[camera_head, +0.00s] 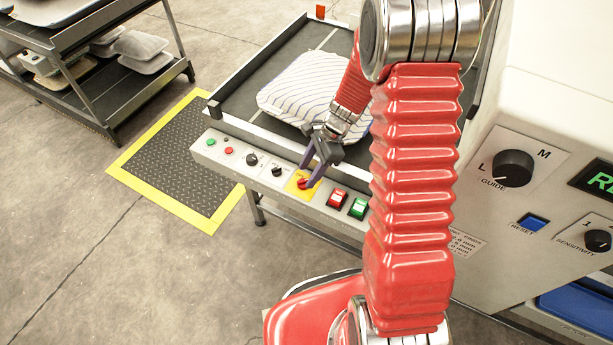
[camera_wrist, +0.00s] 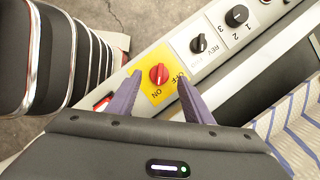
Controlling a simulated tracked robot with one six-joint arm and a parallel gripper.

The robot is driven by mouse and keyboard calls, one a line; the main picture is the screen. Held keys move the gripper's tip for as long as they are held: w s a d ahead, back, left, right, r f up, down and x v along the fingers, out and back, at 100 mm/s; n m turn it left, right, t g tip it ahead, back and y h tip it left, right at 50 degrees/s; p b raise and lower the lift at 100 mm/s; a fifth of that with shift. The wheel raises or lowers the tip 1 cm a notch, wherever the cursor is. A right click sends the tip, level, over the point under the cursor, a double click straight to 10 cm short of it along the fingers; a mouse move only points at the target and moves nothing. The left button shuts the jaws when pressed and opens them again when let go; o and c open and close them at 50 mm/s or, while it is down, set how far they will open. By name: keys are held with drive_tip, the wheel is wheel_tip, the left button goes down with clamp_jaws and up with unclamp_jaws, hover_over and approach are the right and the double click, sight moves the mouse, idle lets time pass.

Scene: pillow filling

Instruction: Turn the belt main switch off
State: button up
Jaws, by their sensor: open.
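The belt main switch is a red rotary knob (camera_wrist: 159,74) on a yellow plate (camera_wrist: 151,94) marked OFF and ON. In the wrist view its ridge runs roughly up and down the picture; which mark it points to I cannot tell. It also shows in the head view as a red knob (camera_head: 302,183) on the front control strip. My gripper (camera_head: 308,176) is open, with its purple fingers pointing down at the switch. In the wrist view the fingertips (camera_wrist: 156,80) lie on either side of the knob, with gaps showing. Contact is not visible.
On the same strip (camera_head: 235,171), a black knob (camera_head: 277,171) and other knobs sit left of the switch; a red rocker (camera_head: 337,199) and a green rocker (camera_head: 358,208) sit right. A striped pillow (camera_head: 310,88) lies on the belt behind. A machine cabinet (camera_head: 560,70) stands right.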

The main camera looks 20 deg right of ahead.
sight(304, 180)
drive_tip(key=shift+x, duration=1.55)
drive_tip(key=shift+c, duration=0.7)
drive_tip(key=shift+d, duration=0.1)
drive_tip(key=c, duration=0.9)
